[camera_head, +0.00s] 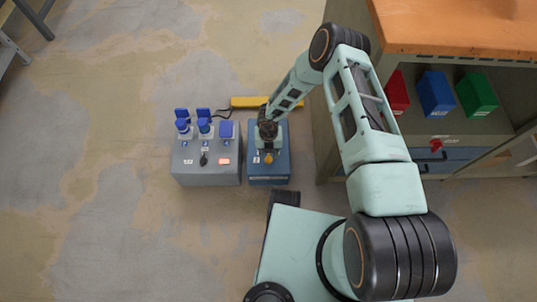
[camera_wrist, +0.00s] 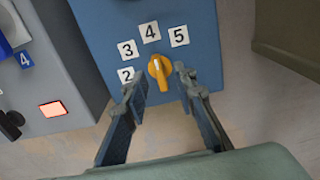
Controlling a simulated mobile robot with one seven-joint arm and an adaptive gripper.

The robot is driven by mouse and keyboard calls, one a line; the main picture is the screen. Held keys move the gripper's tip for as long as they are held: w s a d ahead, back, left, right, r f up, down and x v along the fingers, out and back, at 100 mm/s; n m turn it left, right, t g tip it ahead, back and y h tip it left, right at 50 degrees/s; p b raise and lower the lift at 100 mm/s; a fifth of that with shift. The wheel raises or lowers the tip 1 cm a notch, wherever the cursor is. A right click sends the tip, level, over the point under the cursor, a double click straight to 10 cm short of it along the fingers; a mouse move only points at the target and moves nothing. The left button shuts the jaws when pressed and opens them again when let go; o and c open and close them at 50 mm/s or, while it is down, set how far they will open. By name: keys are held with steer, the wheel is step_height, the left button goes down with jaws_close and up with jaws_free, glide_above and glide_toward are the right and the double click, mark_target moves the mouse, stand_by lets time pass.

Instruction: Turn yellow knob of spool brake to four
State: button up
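The yellow knob (camera_wrist: 159,72) sits on the blue spool brake box (camera_wrist: 100,25), with number labels 2, 3, 4 and 5 in an arc around it. A pale mark on the knob points up and slightly left, roughly towards the label 4 (camera_wrist: 150,32); its exact setting is hard to tell. My gripper (camera_wrist: 160,82) is open, with one finger on each side of the knob and gaps between. In the head view, the knob (camera_head: 268,159) shows on the box (camera_head: 282,165), and my gripper hides part of the box top.
A grey box (camera_head: 205,173) with blue socket covers, a black switch and a lit red button stands close on the left. A yellow bar (camera_head: 265,102) lies behind. A workbench (camera_head: 455,30) with red, blue and green bins stands on the right. Open floor lies to the left.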

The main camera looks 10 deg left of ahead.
step_height(320, 180, up, 11)
stand_by(0.4)
steer(key=shift+f, duration=0.1)
stand_by(0.3)
